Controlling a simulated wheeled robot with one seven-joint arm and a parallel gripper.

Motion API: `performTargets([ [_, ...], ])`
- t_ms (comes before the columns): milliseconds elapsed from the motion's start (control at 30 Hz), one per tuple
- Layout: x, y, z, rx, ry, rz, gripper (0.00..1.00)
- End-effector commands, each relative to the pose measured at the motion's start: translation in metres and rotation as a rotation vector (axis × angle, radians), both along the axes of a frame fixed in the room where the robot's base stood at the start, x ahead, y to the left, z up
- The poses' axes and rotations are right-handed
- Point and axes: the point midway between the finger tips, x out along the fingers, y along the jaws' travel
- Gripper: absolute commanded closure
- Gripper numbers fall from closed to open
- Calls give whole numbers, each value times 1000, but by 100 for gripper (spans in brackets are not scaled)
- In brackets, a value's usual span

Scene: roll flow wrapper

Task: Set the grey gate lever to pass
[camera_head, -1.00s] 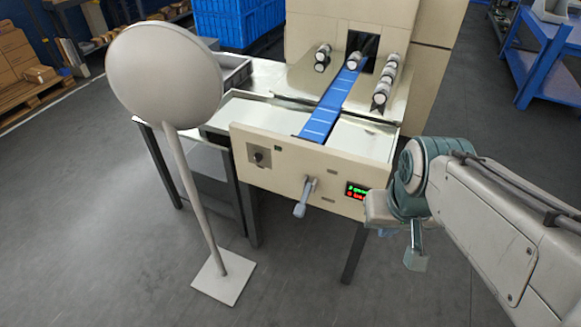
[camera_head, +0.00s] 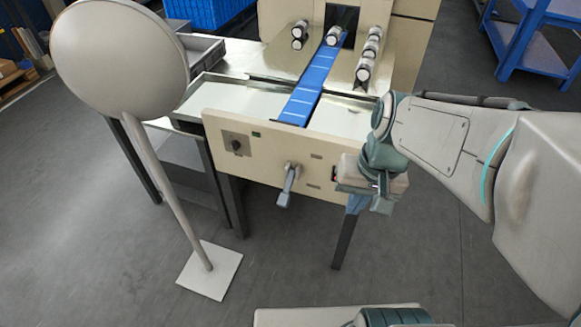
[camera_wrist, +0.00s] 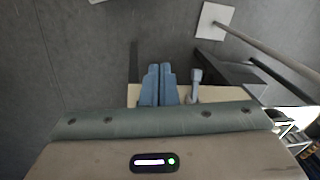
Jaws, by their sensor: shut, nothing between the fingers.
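The grey gate lever (camera_head: 287,186) sits on the front of the beige machine panel (camera_head: 220,128). Its handle hangs down from its pivot, leaning slightly to the lower left in the head view. My gripper (camera_head: 356,204) is to the right of the lever, in front of the panel's right end, and does not touch the lever. In the wrist view my gripper's blue fingers (camera_wrist: 159,70) are together and empty. The lever (camera_wrist: 196,84) shows just right of them there, with a small gap. The lit display on the panel is mostly hidden behind my gripper.
A round white disc on a pole (camera_head: 118,58) stands left of the panel on a square base (camera_head: 210,270). A blue conveyor belt (camera_head: 308,85) runs behind the panel, with small rolls beside it. The floor in front is clear.

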Motion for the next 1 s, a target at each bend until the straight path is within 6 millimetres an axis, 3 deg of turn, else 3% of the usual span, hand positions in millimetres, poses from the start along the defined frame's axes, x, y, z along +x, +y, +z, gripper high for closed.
performTargets([
  [33,5,6,-37,52,72,-34,100],
  [100,12,16,-63,133,158,-78,100],
  [367,47,49,-151,469,443,-246,100],
  [533,81,63,-206,722,591,-360,100],
  [767,138,62,-281,1101,729,-530,100],
  [1000,192,38,-350,1464,776,-688,100],
])
